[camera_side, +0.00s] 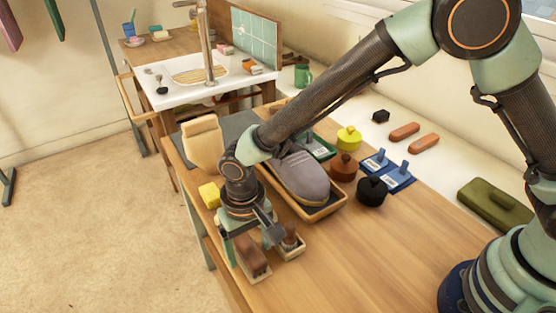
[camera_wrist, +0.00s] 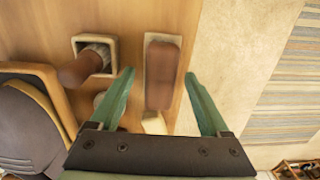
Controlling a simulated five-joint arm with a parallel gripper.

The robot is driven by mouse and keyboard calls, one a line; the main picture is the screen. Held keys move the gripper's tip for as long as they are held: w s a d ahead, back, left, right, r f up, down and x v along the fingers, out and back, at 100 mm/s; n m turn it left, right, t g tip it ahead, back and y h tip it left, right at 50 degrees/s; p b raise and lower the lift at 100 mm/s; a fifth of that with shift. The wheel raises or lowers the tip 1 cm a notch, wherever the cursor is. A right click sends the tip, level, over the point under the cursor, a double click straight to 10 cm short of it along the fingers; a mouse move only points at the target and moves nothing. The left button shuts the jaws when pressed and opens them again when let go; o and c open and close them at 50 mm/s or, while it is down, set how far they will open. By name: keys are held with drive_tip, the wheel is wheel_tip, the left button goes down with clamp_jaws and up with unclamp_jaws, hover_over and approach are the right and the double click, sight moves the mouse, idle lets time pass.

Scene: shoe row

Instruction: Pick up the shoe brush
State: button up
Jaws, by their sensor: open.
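The shoe brush, a long block with a reddish-brown top and pale lower edge, lies near the table's edge. It shows in the side view (camera_side: 251,258) and in the wrist view (camera_wrist: 163,75). My gripper (camera_side: 251,247) is open and points down over it. In the wrist view the brush lies between the two green fingertips (camera_wrist: 159,75), with a visible gap on each side. Its near end is close to a small pale block (camera_wrist: 154,123). I cannot tell how far the tips are above the table.
A square wooden piece with a brown knob (camera_side: 290,241) stands just beside the brush. A grey shoe (camera_side: 302,178) sits in a wooden tray (camera_side: 325,212) behind. A yellow block (camera_side: 209,195) is left of my wrist. The table's front right is clear.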

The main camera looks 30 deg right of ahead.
sight(249, 248)
drive_tip(key=shift+f, duration=0.4)
clamp_jaws()
drive_tip(key=shift+r, duration=0.1)
wheel_tip(249, 248, up, 20)
idle(0.4)
